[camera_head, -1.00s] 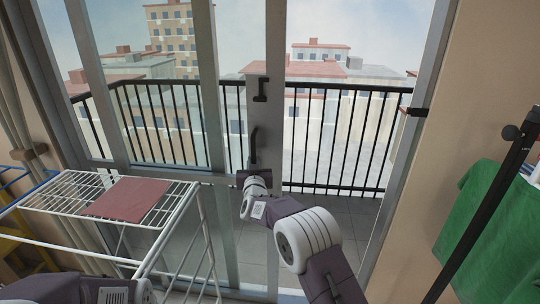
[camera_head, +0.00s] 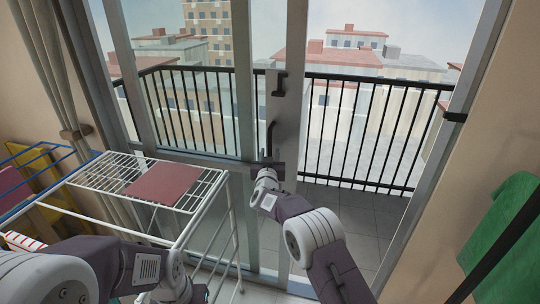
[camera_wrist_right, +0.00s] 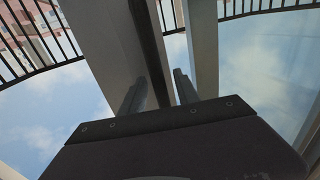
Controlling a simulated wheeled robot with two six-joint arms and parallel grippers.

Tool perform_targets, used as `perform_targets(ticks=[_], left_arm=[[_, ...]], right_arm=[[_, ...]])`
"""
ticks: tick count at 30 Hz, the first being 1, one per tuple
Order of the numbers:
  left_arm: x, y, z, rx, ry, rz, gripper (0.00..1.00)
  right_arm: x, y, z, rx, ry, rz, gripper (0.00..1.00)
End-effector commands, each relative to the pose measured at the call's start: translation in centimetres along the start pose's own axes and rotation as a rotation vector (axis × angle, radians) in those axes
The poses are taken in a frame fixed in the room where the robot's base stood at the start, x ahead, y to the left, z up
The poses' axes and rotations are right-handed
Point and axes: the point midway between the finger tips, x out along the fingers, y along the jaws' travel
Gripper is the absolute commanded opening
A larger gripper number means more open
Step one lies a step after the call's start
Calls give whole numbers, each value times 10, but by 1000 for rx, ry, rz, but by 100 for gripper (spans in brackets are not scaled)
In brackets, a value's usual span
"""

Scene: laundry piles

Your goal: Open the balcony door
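The balcony door is a grey-framed glass panel whose edge stile (camera_head: 287,115) carries a dark curved handle (camera_head: 270,136) and a black latch piece (camera_head: 278,84) above it. A wide gap stands between this stile and the right door frame (camera_head: 452,150). My right gripper (camera_head: 267,166) is at the handle's lower end. In the right wrist view its two fingers (camera_wrist_right: 158,92) are apart, with a dark upright strip between them; I cannot tell firm contact. My left arm is low at the left; its gripper (camera_head: 201,294) is mostly cut off by the bottom edge.
A white drying rack (camera_head: 140,205) with a folded reddish cloth (camera_head: 163,185) stands close on the left. A green cloth (camera_head: 505,235) hangs at the right. Beyond the gap are the balcony floor (camera_head: 350,215) and a black railing (camera_head: 375,130).

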Motion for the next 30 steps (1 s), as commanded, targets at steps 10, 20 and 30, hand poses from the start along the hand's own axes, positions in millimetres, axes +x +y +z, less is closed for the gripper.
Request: perform_targets(ticks=[10, 20, 30], left_arm=[[2, 0, 0, 0, 0, 0, 35], [10, 0, 1, 0, 0, 0, 35], [27, 0, 3, 0, 0, 0, 35]], right_arm=[[-8, 0, 1, -1, -2, 1, 38], [-61, -1, 1, -1, -1, -2, 38], [-91, 0, 1, 0, 0, -1, 38]])
